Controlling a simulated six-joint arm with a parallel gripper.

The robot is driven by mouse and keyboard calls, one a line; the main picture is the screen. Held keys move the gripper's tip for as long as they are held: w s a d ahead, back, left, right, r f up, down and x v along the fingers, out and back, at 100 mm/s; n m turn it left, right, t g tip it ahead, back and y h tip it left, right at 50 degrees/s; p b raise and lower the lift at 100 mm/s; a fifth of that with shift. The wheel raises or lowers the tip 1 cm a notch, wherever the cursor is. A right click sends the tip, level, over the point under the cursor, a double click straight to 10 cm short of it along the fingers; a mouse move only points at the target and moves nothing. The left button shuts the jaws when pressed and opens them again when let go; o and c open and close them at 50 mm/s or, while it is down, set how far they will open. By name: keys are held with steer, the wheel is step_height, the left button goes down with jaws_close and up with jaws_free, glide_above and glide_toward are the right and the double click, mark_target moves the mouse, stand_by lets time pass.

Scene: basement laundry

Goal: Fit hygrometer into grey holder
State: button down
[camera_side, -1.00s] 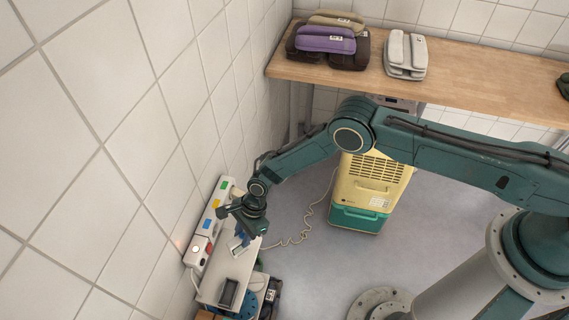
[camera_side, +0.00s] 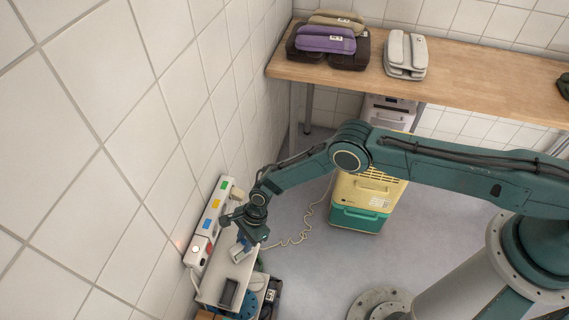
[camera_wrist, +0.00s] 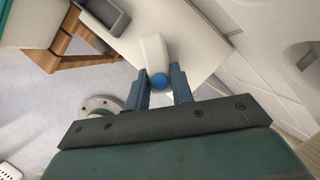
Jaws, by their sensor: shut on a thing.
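The hygrometer, a small white body with a round blue end (camera_wrist: 158,82), is held between the two fingers of my gripper (camera_wrist: 160,88) in the wrist view. In the side view it shows as a pale piece (camera_side: 237,253) under my gripper (camera_side: 243,241), above a white shelf (camera_side: 212,284). The grey holder is a dark-rimmed rectangular tray-like piece (camera_side: 228,293) at the near end of the shelf. It also shows at the top left of the wrist view (camera_wrist: 104,14), apart from the hygrometer. The fingers partly hide the hygrometer in the side view.
A white power strip with coloured switches (camera_side: 210,219) runs along the tiled wall beside the shelf. A yellow and green dehumidifier (camera_side: 366,199) stands on the floor to the right, its cord trailing near the shelf. A wooden bench (camera_side: 456,93) with folded bundles is behind.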

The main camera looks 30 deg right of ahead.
steer(key=shift+f, duration=0.15)
steer(key=c, duration=1.2)
jaws_free()
steer(key=v, duration=1.3)
steer(key=shift+d+r, duration=0.2)
steer(key=shift+r, duration=0.15)
